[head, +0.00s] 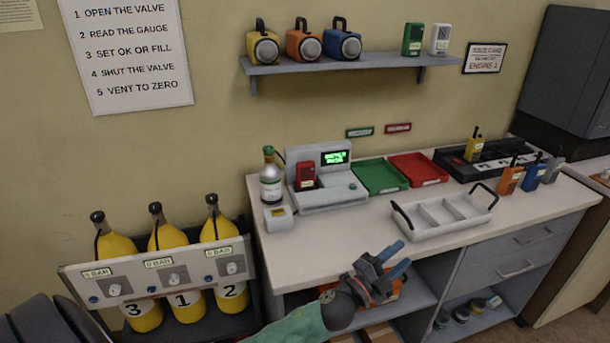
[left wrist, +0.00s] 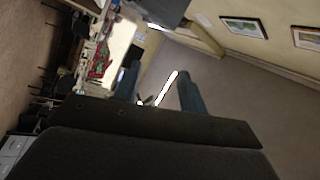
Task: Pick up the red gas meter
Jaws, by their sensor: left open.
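The red gas meter (head: 306,174) stands upright in the grey docking station with the lit green screen (head: 335,157), at the back left of the counter. My left gripper (head: 396,259) is open and empty. It is in front of the counter's front edge, to the right of and nearer than the meter, well apart from it. In the left wrist view, dark gripper parts fill the bottom and the room appears tilted. I cannot make out the meter there. My right gripper is not in view.
A silver gas cylinder (head: 271,182) stands left of the station. A green tray (head: 380,177) and red tray (head: 418,169) lie to its right. A white divided tray (head: 445,215) with black handles sits near the front edge. The counter (head: 340,228) before the station is clear.

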